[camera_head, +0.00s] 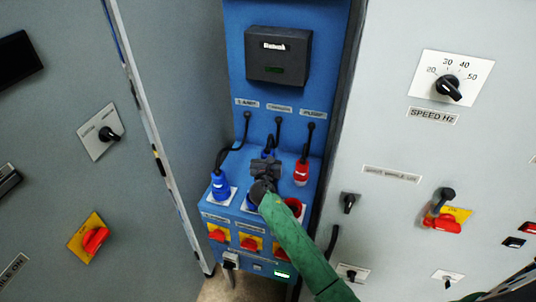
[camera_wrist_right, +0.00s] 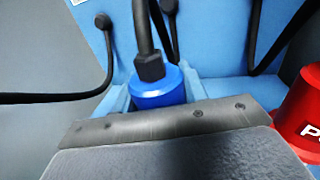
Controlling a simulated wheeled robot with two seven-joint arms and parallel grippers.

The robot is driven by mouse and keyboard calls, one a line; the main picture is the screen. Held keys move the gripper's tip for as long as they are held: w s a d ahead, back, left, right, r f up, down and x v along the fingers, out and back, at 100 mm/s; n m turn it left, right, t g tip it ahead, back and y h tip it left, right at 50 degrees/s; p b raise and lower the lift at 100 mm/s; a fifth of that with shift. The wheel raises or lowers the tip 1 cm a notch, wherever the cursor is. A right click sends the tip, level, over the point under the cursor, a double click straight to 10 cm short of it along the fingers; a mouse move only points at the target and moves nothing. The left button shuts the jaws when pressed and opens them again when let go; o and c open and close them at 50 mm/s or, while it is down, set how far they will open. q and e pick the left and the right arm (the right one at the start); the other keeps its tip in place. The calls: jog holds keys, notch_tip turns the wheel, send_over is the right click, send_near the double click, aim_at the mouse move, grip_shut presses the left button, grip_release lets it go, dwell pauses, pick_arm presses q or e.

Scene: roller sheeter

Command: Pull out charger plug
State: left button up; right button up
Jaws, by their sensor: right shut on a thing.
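In the head view, my right gripper (camera_head: 266,170) reaches in from below at the middle of the blue charger station. It is shut on the middle blue plug (camera_head: 268,153), which is mostly hidden behind the gripper. In the right wrist view the blue plug (camera_wrist_right: 155,85) with its black cable stands just beyond the gripper's dark plate, between the light blue edges around it. A blue plug (camera_head: 220,186) sits in the left socket and a red plug (camera_head: 301,173) stands at the right. My left gripper is not in view.
A black box (camera_head: 279,56) is fixed above the cable outlets. Red-yellow rotary switches (camera_head: 250,244) line the station's front. A grey cabinet wall (camera_head: 180,100) stands close on the left, and a white control panel (camera_head: 420,140) with knobs stands on the right.

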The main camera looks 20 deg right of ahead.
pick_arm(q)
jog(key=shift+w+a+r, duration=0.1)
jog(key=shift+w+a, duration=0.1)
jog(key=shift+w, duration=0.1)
pick_arm(e)
jog(key=shift+r, duration=0.1)
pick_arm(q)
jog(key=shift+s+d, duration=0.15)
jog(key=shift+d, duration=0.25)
pick_arm(e)
jog(key=shift+f, duration=0.2)
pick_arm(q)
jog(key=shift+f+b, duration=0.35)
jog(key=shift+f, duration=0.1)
pick_arm(e)
jog(key=shift+f, duration=0.45)
